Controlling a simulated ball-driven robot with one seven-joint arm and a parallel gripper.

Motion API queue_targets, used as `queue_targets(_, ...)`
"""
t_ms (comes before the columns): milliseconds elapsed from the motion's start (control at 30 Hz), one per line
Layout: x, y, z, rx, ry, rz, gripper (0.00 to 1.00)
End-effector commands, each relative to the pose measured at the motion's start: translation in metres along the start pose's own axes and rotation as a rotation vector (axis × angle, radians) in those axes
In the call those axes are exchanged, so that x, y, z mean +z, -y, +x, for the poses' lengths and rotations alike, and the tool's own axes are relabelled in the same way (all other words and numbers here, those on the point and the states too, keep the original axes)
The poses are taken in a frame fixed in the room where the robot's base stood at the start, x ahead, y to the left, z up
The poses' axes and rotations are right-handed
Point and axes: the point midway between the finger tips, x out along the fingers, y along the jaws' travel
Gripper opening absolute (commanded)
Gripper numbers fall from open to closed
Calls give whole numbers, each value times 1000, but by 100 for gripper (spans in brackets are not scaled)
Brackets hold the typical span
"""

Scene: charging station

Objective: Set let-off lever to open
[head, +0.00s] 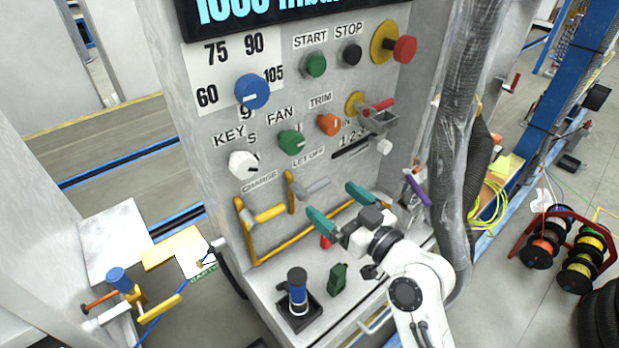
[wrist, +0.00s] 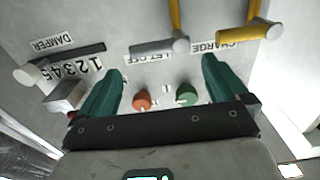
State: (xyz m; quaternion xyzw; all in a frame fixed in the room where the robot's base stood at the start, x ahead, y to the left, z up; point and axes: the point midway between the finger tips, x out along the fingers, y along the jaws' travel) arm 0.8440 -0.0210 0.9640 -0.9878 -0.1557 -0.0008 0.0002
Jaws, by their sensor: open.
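The let-off lever (head: 313,187) has a grey handle and a yellow arm, below the LET OFF label (head: 308,157) on the grey panel. Its handle points right in the head view. In the wrist view the lever (wrist: 155,48) shows beyond my fingertips, roughly between them. My gripper (head: 340,207) has teal fingers spread wide with nothing between them. It is in front of the panel, below and right of the lever handle in the head view. It also shows in the wrist view (wrist: 162,66). I see no contact with the lever.
The yellow charge lever (head: 268,214) is left of the let-off lever. Yellow rails (head: 300,237) run along the panel's lower part. Knobs, including a green one (head: 291,142) and an orange one (head: 329,124), sit above.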

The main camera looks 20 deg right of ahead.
Motion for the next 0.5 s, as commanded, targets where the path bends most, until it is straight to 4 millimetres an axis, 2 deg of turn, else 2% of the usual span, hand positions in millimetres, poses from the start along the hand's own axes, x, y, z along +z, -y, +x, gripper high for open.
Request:
queue_targets(300, -2, 1, 59, -3, 2, 0, 100)
queue_targets(500, -1, 1, 82, -2, 1, 0, 100)
